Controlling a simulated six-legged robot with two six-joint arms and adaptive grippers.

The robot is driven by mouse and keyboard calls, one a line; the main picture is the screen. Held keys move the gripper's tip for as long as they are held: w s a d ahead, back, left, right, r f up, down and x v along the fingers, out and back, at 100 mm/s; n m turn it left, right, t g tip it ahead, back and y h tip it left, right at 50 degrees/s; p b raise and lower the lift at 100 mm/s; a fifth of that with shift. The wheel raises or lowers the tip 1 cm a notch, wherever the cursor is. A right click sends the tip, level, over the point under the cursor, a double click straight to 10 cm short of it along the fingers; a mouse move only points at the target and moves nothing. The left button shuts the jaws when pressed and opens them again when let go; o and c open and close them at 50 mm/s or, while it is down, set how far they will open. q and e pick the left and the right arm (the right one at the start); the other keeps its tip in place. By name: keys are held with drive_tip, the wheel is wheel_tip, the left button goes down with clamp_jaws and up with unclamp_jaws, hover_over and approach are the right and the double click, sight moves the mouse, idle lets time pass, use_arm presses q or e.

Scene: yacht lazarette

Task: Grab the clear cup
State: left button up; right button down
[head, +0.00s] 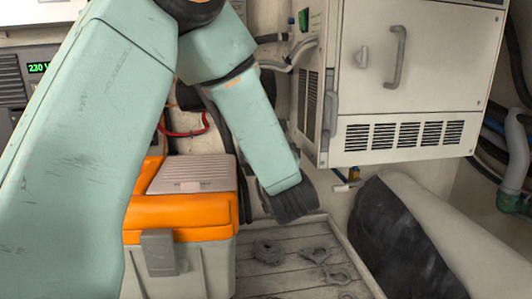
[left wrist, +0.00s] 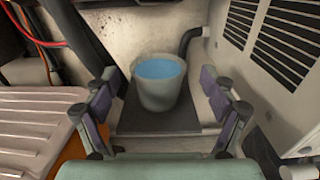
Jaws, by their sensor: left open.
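In the left wrist view, a pale, greyish-white cup (left wrist: 158,88) stands upright on a dark flat pad (left wrist: 140,128). A blue surface shows inside its rim. My left gripper (left wrist: 162,105) is open, with one finger to the left of the cup and the other to its right. Gaps show on both sides, and the fingers do not appear to touch it. In the head view my left arm reaches over from the left, but its gripper and the cup are hidden. My right gripper is not in view.
An orange-and-grey case (head: 185,215) stands beside my left arm; its ribbed lid (left wrist: 38,125) is left of the gripper. A white vented cabinet (head: 405,90) rises at the right. Red cable (left wrist: 42,40) and dark pipe (left wrist: 190,38) are near the cup. Rope and shackles lie on the slatted floor (head: 285,282).

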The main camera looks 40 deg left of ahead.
use_arm(q)
drive_tip(key=x, duration=0.3)
drive_tip(key=shift+w+f+p, duration=0.1)
drive_tip(key=shift+p, duration=0.3)
drive_tip(key=shift+a, duration=0.25)
drive_tip(key=shift+s+r, duration=0.4)
drive_tip(key=shift+s, duration=0.1)
drive_tip(key=shift+w+d, duration=0.1)
drive_tip(key=shift+w, duration=0.25)
drive_tip(key=shift+c, duration=0.4)
drive_tip(key=shift+w+f, duration=0.4)
drive_tip(key=shift+w, duration=0.05)
drive_tip(key=c, duration=0.3)
drive_tip(key=shift+s+r, duration=0.35)
drive_tip(key=shift+s, duration=0.35)
drive_tip(key=c, duration=0.6)
drive_tip(key=shift+w, duration=0.1)
drive_tip(key=shift+c, duration=0.7)
drive_tip(key=shift+w+f, duration=0.3)
drive_tip(key=shift+w, duration=0.25)
drive_tip(key=shift+s+r, duration=0.1)
